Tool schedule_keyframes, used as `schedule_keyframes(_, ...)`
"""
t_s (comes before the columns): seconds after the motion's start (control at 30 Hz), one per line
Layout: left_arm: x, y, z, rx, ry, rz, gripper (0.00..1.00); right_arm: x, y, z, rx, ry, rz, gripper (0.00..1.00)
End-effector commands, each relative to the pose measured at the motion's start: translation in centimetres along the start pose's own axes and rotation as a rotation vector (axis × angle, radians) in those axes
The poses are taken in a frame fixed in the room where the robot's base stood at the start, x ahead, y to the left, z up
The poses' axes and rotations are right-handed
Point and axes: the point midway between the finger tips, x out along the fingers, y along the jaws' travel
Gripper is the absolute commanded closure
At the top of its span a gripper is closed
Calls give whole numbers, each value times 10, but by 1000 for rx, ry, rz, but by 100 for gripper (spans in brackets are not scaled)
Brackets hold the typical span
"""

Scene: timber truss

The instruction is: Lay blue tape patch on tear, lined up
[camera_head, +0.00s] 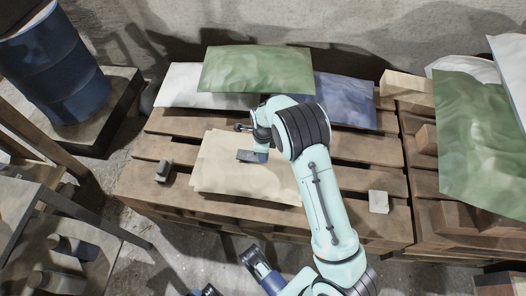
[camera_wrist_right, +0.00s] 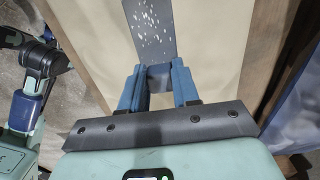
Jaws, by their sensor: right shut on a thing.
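The patch (camera_head: 247,156) is a flat grey-blue strip over the cream sheet (camera_head: 222,177) on the pallet. In the right wrist view the patch (camera_wrist_right: 151,30) has white specks and runs straight out from between the blue fingers. My right gripper (camera_head: 261,151) is shut on its near end; the fingers also show in the right wrist view (camera_wrist_right: 160,82). I cannot tell whether the patch touches the sheet. I see no tear; the patch and my arm hide part of the sheet. I cannot make out my left gripper.
A green sheet (camera_head: 255,70), a white sheet (camera_head: 190,87) and a blue sheet (camera_head: 343,98) lie at the pallet's back. A small dark block (camera_head: 163,170) and a pale block (camera_head: 378,201) flank the cream sheet. Timber and another green sheet (camera_head: 478,140) are at right.

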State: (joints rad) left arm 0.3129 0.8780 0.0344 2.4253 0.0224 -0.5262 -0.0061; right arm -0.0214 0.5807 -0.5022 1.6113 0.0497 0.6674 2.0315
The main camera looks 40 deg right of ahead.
Motion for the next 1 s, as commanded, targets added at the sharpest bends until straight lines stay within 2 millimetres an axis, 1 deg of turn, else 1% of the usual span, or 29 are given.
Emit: schedule_keyframes(1.0,3,-1,0,0,-1,0,24,11,0,-1,0,2,1,100)
